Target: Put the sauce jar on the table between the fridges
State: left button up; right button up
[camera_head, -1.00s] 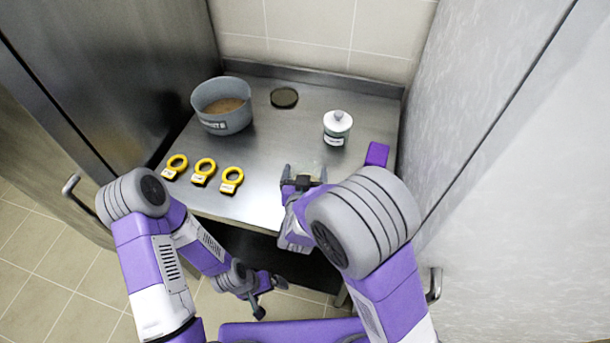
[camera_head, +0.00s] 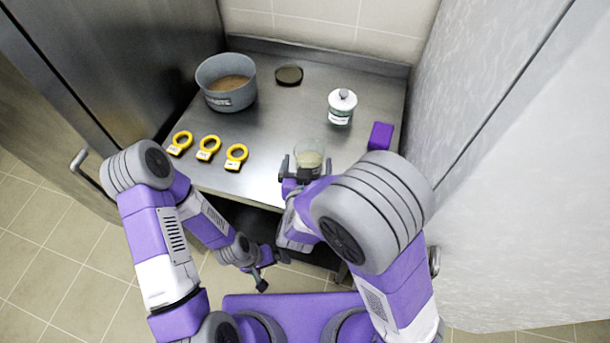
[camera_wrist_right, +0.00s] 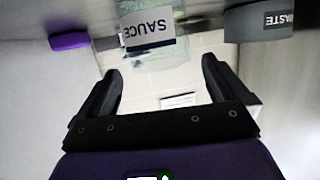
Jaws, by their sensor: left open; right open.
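The sauce jar (camera_head: 310,153) is a small clear glass jar with pale contents. It appears upright at the front of the metal table (camera_head: 262,178). In the right wrist view, which looks upside down, its white SAUCE label (camera_wrist_right: 150,28) faces my gripper. My right gripper (camera_head: 306,172) is open at the table's front edge, with the jar just ahead of its fingertips; it also shows in the right wrist view (camera_wrist_right: 160,80). I cannot tell whether a finger touches the jar. My left gripper (camera_head: 270,270) is open and empty, low in front of the table.
A grey WASTE pot (camera_head: 212,100) stands at the back left, beside a dark round lid (camera_head: 289,75). A white-lidded jar (camera_head: 340,108) and a purple block (camera_head: 380,136) are on the right. Yellow ring tags (camera_head: 208,150) lie front left. Fridges (camera_head: 500,120) flank the table.

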jog(key=b+v, duration=0.5)
jog(key=v, duration=0.1)
jog(key=shift+s, duration=0.2)
dwell(0.5)
